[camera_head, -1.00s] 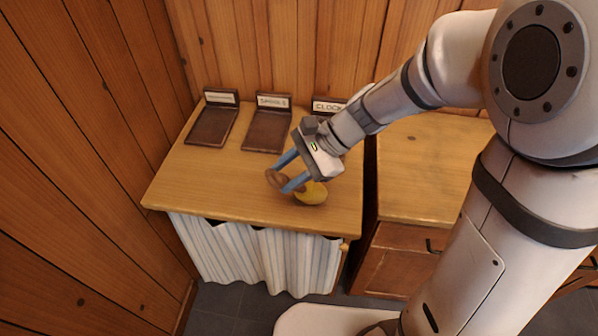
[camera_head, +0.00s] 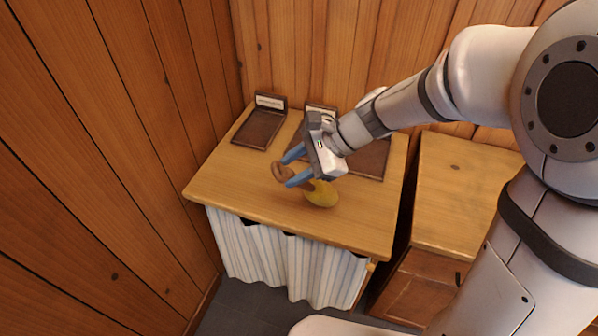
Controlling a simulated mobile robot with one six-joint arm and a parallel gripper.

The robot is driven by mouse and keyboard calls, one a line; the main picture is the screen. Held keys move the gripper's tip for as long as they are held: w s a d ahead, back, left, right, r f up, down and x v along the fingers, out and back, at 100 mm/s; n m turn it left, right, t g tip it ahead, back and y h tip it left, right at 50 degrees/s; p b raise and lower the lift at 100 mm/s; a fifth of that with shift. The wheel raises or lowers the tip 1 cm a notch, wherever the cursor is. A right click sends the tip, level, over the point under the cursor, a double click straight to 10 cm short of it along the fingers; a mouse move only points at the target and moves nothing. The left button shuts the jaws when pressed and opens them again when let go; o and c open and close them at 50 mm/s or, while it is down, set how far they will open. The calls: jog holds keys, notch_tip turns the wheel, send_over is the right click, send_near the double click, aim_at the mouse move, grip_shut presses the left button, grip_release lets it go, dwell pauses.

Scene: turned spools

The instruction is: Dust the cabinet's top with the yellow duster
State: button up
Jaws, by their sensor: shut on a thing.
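The yellow duster (camera_head: 321,195) has a yellow head and a brown handle (camera_head: 281,172). My gripper (camera_head: 290,173), with blue fingers, is shut on the duster's handle. The duster is over the middle of the cabinet's wooden top (camera_head: 228,187), with its head low; I cannot tell whether the head touches the surface. The cabinet has a striped curtain (camera_head: 290,265) across its front. No dust can be made out on the top.
A dark labelled tray (camera_head: 259,129) stands at the back left of the top. Two more stand to its right, the rightmost (camera_head: 371,160) partly behind my arm. A drawer cabinet (camera_head: 458,190) stands to the right. A wooden wall rises at left. The top's front left is clear.

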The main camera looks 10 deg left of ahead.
jog(key=shift+r+p, duration=2)
jog(key=shift+r, duration=0.75)
